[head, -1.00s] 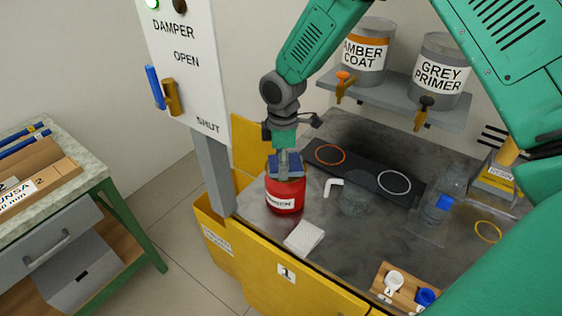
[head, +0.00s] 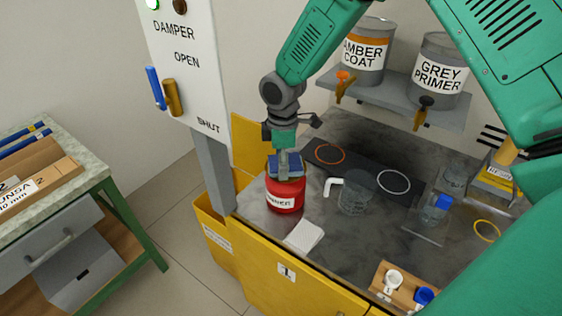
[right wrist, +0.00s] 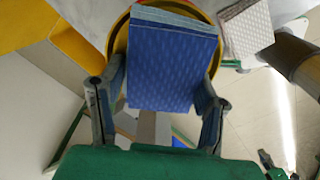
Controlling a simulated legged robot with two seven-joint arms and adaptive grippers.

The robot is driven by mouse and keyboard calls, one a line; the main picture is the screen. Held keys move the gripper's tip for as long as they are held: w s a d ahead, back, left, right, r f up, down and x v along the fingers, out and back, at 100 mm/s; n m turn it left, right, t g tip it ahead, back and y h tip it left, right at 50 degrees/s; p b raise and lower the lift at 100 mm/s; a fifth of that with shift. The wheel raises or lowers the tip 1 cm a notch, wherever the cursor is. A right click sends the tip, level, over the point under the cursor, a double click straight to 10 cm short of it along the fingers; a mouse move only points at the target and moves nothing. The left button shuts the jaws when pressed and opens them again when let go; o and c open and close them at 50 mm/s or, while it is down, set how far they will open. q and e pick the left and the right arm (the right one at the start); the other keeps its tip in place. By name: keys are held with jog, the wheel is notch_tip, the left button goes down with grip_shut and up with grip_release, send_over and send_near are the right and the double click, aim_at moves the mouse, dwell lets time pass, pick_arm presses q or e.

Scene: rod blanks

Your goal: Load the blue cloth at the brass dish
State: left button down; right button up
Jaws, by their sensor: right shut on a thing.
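My right gripper (head: 285,151) is shut on the blue cloth (head: 286,167), a folded pad, over the top of a red can (head: 285,194). In the right wrist view the blue cloth (right wrist: 172,65) sits between the two fingers. Behind it shows part of a round brass-yellow rim (right wrist: 118,38), which looks like the brass dish on the can. The cloth hides most of the dish, and I cannot tell whether the two touch. My left gripper is not in view.
A folded white cloth (head: 304,236) lies in front of the can. A damper panel (head: 185,75) stands to the left. Paint cans sit on the back shelf (head: 395,98).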

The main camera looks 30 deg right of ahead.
jog(key=shift+f+p, duration=0.3)
jog(key=shift+p, duration=0.75)
dwell(4.0)
notch_tip(320, 180, up, 7)
jog(key=p, duration=0.6)
jog(key=shift+r, duration=0.1)
dwell(0.8)
